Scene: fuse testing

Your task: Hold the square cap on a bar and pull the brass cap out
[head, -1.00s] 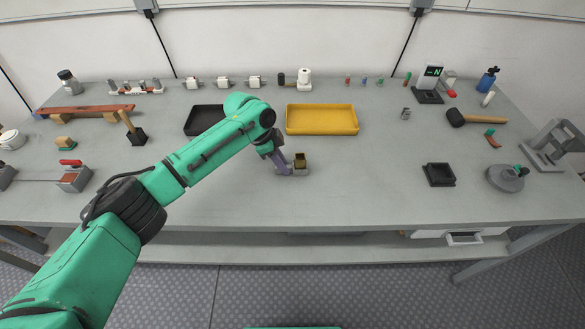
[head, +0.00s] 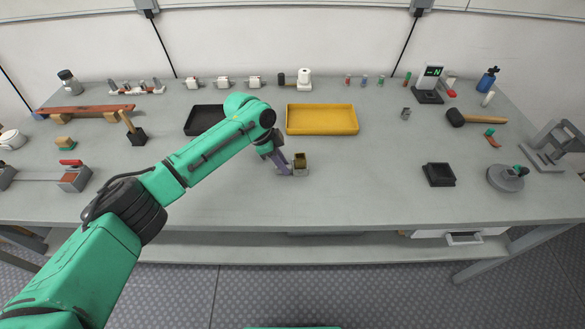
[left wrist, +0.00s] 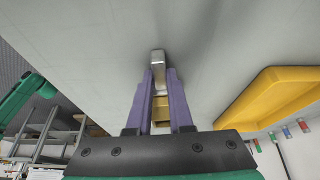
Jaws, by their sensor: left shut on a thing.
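A small piece with an open square brass-coloured top (head: 301,159) stands on the bench in front of the yellow tray. A low grey metal part (head: 301,172) shows at its foot. My left gripper (head: 285,172) reaches down just left of the brass part, shut on the grey metal piece. In the left wrist view, the purple fingers (left wrist: 160,78) straddle the piece. Its silver end (left wrist: 157,58) sticks out past the fingertips, and the brass part (left wrist: 162,104) shows in the gap between the fingers. The exact contact is hidden. My right gripper is not in view.
The yellow tray (head: 321,131) lies behind the piece, and a black tray (head: 197,131) is partly behind my left arm. A small black tray (head: 439,184) sits to the right. The bench between it and the piece is clear. Several small items line the back.

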